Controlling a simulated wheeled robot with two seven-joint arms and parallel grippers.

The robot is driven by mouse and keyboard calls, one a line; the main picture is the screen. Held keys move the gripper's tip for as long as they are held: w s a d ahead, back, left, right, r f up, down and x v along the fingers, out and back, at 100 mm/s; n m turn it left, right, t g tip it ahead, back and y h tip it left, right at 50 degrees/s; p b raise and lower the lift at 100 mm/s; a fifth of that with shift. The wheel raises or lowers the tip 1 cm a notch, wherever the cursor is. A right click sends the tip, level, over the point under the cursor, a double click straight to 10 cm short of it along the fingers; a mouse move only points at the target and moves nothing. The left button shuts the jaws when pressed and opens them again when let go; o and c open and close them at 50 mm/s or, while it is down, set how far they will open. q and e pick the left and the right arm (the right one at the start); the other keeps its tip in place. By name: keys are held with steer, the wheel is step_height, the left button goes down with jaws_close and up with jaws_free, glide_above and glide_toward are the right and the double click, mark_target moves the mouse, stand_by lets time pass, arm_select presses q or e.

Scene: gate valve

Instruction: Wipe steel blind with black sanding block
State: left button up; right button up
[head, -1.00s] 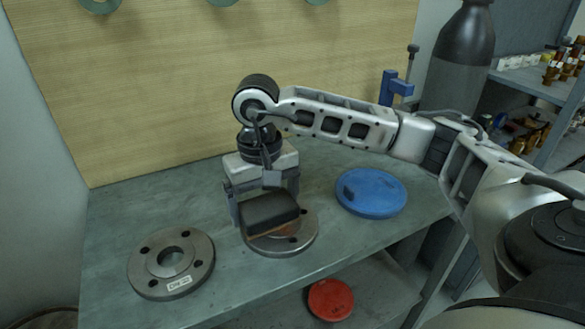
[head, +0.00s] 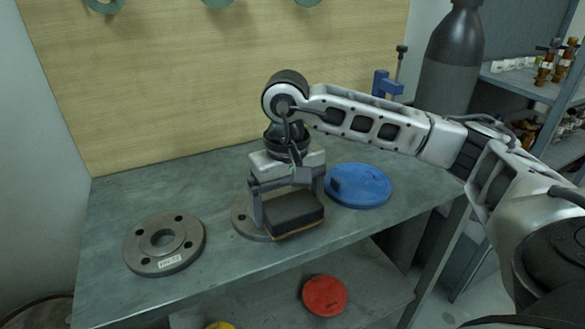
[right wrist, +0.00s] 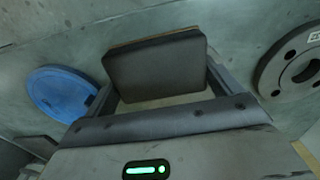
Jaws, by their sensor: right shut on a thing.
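My right gripper (head: 288,200) is shut on the black sanding block (head: 297,209), which has a thin brown underside. The block also shows between the fingers in the right wrist view (right wrist: 155,66). The steel blind (head: 244,222) is a grey disc lying on the bench. Its left part shows in the head view; the block and gripper cover its right part. The block overlaps the blind's right side and extends past it, slightly tilted. I cannot tell whether it touches the blind. My left gripper is not in view.
A grey flange (head: 140,252) with a centre hole and label lies to the left on the bench (head: 110,205). A blue disc (head: 362,188) lies close to the right of the gripper. A red disc (head: 324,295) is on the lower shelf. A wood-grained panel (head: 200,90) stands behind.

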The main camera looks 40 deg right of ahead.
steer(key=r, duration=0.2)
steer(key=shift+w+r+p, duration=0.3)
steer(key=shift+r+p, duration=1.4)
steer(key=shift+r, duration=1)
